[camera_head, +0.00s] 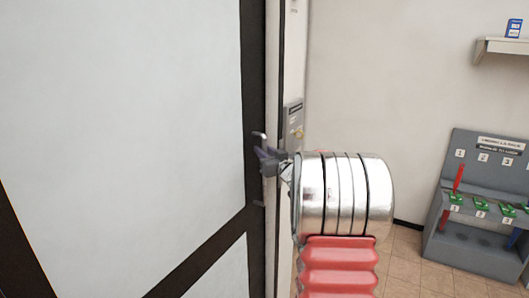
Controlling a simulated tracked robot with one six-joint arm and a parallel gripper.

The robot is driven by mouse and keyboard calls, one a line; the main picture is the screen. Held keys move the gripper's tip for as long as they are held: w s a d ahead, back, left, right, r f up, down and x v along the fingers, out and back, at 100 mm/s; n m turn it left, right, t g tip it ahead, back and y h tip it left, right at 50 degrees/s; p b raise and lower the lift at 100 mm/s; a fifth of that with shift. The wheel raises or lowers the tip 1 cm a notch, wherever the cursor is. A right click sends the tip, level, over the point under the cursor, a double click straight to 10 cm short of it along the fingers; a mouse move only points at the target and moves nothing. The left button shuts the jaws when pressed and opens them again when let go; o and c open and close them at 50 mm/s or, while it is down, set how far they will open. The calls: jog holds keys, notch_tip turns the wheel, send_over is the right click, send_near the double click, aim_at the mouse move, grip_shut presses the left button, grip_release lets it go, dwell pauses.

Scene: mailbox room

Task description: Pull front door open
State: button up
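The front door (130,120), with pale panels and a dark frame, fills the left side of the view. Its dark vertical edge (254,90) runs beside a light door post. My gripper (264,150) reaches left to this edge from the end of my silver and red arm. Its dark fingers overlap the door's edge in the picture; whether they touch it is unclear.
A grey plate with a label (293,124) is on the post behind my gripper. At right stands a grey rack (470,246) with numbered slots, green tags and red and blue items. A shelf (505,46) with a blue box is above. Tiled floor shows between.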

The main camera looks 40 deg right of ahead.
jog(key=shift+c, duration=0.2)
grip_shut()
jog(key=shift+a, duration=0.15)
